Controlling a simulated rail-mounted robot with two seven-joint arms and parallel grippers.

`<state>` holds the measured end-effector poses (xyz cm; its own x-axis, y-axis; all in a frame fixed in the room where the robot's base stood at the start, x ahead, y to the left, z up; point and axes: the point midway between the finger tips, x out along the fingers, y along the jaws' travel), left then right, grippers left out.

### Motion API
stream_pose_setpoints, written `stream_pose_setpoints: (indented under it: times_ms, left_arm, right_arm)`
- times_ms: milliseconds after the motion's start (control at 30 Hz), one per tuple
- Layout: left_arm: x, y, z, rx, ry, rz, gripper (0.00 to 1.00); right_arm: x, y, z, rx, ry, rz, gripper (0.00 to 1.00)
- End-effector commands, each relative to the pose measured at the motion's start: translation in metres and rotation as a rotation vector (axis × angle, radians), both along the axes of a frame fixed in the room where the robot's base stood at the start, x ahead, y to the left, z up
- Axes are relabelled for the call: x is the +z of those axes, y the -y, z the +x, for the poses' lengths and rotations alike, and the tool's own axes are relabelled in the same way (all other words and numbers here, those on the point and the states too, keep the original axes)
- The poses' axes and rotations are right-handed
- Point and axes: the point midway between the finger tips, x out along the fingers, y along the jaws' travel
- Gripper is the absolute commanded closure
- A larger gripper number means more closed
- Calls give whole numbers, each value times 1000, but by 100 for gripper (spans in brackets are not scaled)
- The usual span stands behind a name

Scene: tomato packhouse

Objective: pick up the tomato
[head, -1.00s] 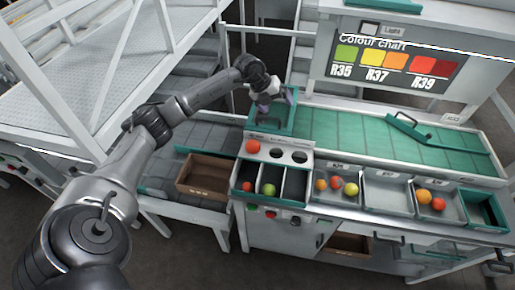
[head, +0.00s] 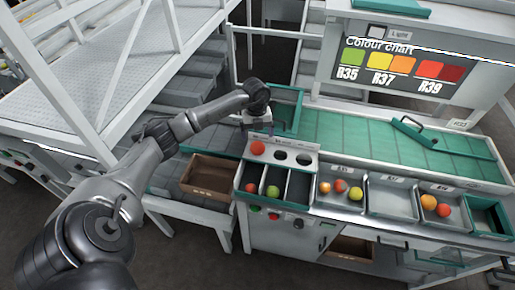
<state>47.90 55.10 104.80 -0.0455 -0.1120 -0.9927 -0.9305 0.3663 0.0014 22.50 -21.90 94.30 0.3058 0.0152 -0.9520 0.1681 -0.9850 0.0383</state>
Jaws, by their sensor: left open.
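An orange-red tomato (head: 258,148) sits in the left hole of a pale rack (head: 281,148) with three holes; the other two holes look empty and dark. My left gripper (head: 258,131) is open and points down just above this tomato, slightly behind it. The fingers are small and dark here, and I cannot tell whether they touch the tomato. My right gripper is not in view.
In front of the rack, a divided bin holds a red tomato (head: 250,188) and a green tomato (head: 273,192). Grey trays to the right hold more tomatoes (head: 340,186). A cardboard box (head: 209,178) stands left.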

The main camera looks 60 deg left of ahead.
Motion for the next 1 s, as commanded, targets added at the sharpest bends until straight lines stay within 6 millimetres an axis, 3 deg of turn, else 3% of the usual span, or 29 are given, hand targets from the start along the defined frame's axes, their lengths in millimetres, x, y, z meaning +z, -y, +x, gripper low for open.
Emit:
stream_pose_setpoints:
  times_ms: [367,733,1000]
  left_arm:
    - [-18,2,-1,-1,0,-1,8]
    - [-61,7,-3,0,0,-2,8]
    - [-64,7,-3,-1,1,1,8]
  right_arm:
    - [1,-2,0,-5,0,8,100]
    - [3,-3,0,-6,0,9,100]
    - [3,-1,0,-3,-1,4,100]
